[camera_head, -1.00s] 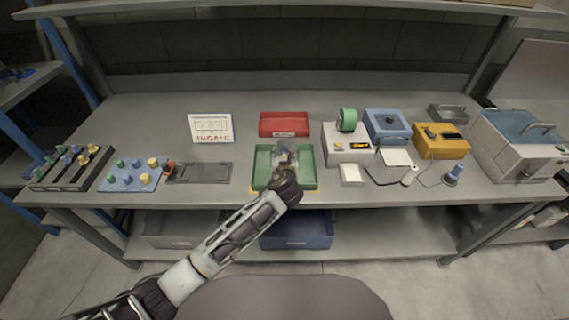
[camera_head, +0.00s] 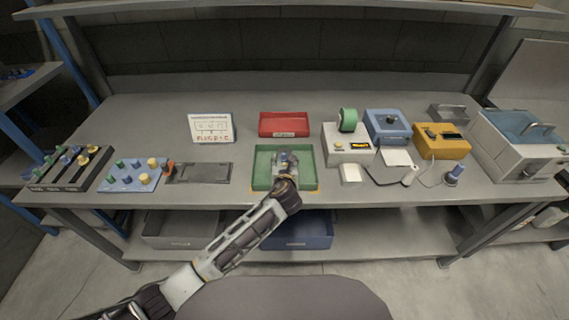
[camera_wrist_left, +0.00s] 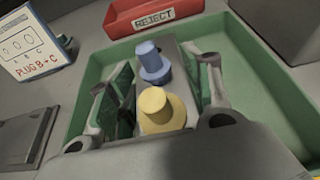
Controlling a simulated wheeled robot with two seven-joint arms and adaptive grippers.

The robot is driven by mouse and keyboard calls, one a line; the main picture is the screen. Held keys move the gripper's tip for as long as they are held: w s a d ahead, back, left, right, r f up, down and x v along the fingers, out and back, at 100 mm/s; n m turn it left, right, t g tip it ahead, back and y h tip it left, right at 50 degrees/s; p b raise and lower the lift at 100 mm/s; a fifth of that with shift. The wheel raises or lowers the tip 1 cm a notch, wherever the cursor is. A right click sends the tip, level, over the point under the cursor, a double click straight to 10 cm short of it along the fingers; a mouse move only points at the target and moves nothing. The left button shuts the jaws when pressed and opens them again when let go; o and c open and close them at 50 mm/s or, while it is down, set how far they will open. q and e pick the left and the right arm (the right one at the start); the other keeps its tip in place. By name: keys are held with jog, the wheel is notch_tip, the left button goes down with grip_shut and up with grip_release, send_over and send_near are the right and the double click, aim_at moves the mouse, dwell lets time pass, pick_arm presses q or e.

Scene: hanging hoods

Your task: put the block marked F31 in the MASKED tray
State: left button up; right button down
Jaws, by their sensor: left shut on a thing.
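My left gripper (camera_head: 287,164) is over the inside of the green tray (camera_head: 258,178). It is shut on a grey block (camera_wrist_left: 184,75) that carries a blue plug (camera_wrist_left: 152,62) and a yellow plug (camera_wrist_left: 162,108). The fingers sit on either side of the block in the left wrist view. The block is within the walls of the green tray; I cannot tell whether it touches the floor. No mark on the block can be read, and no label shows on the green tray. My right gripper is not in view.
A red tray (camera_head: 285,122) marked REJECT stands behind the green tray. A white sign (camera_head: 211,128) reading PLUG B+C and a dark flat plate (camera_head: 202,173) are to the left. A plug board (camera_head: 135,178) lies further left. A white device (camera_head: 347,146) stands to the right.

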pick_arm(q)
jog(key=shift+r, duration=0.1)
jog(key=o, duration=1.5)
jog(key=shift+s, duration=0.1)
jog(key=shift+p+v, duration=0.3)
jog(key=shift+v, duration=5.6)
jog(key=shift+a, duration=0.1)
